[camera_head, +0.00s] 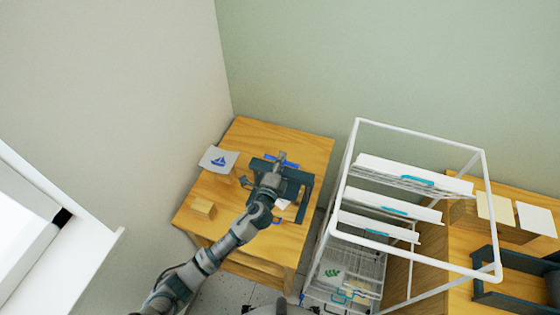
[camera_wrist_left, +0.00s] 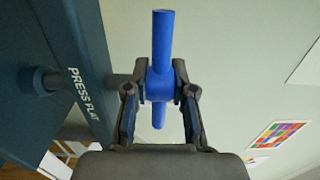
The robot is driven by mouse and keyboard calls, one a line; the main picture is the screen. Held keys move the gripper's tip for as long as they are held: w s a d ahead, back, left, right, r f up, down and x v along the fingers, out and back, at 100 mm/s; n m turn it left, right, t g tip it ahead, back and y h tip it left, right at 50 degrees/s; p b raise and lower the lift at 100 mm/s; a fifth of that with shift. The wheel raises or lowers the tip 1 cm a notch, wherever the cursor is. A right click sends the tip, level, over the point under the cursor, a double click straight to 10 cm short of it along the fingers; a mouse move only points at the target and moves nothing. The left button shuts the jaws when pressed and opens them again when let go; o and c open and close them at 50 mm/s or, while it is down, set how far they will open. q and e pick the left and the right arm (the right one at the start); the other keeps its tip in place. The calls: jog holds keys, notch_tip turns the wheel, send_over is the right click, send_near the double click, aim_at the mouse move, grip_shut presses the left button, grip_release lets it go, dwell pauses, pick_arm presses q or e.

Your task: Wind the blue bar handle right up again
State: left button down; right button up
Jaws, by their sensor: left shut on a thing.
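The blue bar handle (camera_wrist_left: 162,45) stands upright in the left wrist view, with its hub on a shaft from the dark press (camera_wrist_left: 50,60) lettered "PRESS FLAT". My left gripper (camera_wrist_left: 160,95) is shut on the handle's middle, a finger on each side. In the head view the blue handle (camera_head: 282,161) shows just beyond my left gripper (camera_head: 270,180), at the top of the dark press (camera_head: 306,185) on the wooden table (camera_head: 300,146). My gripper hides part of the press. My right gripper is not in view.
A sheet with a blue boat print (camera_head: 218,159) and a small wooden block (camera_head: 203,209) lie on the table's left side. A white wire drying rack (camera_head: 420,139) stands close on the right. Walls close the corner behind the table.

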pick_arm(q)
jog(key=shift+d+f, duration=0.1)
jog(key=shift+f, duration=0.1)
jog(key=c, duration=1.1)
grip_release()
jog(key=shift+o, duration=0.7)
jog(key=shift+d, duration=0.1)
jog(key=v, duration=1.1)
jog(key=shift+s, duration=0.4)
